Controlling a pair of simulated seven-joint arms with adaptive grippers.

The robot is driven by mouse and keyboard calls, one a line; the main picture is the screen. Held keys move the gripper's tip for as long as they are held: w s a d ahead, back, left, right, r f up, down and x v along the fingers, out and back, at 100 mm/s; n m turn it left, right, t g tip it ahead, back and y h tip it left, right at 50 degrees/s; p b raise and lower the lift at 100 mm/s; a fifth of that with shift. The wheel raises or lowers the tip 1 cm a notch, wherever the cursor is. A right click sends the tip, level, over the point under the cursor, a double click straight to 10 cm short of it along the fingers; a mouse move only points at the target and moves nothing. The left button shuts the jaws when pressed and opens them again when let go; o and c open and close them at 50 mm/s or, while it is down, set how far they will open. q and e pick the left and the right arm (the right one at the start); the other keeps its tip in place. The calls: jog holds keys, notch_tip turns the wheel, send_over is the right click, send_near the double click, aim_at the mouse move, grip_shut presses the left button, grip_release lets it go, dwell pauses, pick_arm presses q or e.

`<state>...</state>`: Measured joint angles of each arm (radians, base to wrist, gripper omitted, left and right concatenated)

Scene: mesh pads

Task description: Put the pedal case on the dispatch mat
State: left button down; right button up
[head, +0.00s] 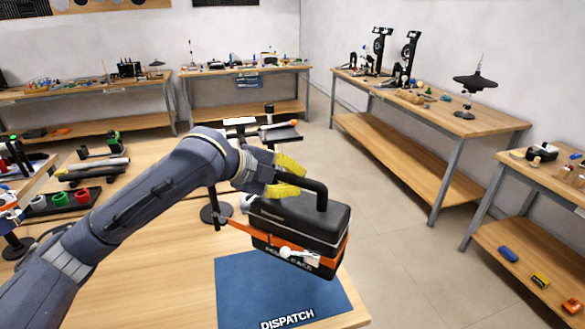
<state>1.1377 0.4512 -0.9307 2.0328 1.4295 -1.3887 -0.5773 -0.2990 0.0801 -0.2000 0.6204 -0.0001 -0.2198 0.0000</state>
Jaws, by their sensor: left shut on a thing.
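The pedal case (292,228) is a black box with an orange band, a white label and a dark handle on top. My left gripper (289,178), with yellow finger pads, is shut on the case's handle. The case appears to hang above the far part of the dispatch mat and covers part of it. The dispatch mat (265,292) is a flat blue sheet with white DISPATCH lettering, lying near the front edge of the wooden table. My right gripper is not in view.
The wooden table (140,255) is bare left of the mat. A tray with coloured cups (60,199) lies at the left. The table's right edge is close to the mat, with open floor beyond.

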aim_at(275, 222)
pick_arm(q)
jog(key=shift+f, duration=6.75)
jog(key=c, duration=1.3)
grip_release()
jog(key=shift+f, duration=0.15)
jog(key=v, duration=1.2)
jog(key=shift+s, duration=0.1)
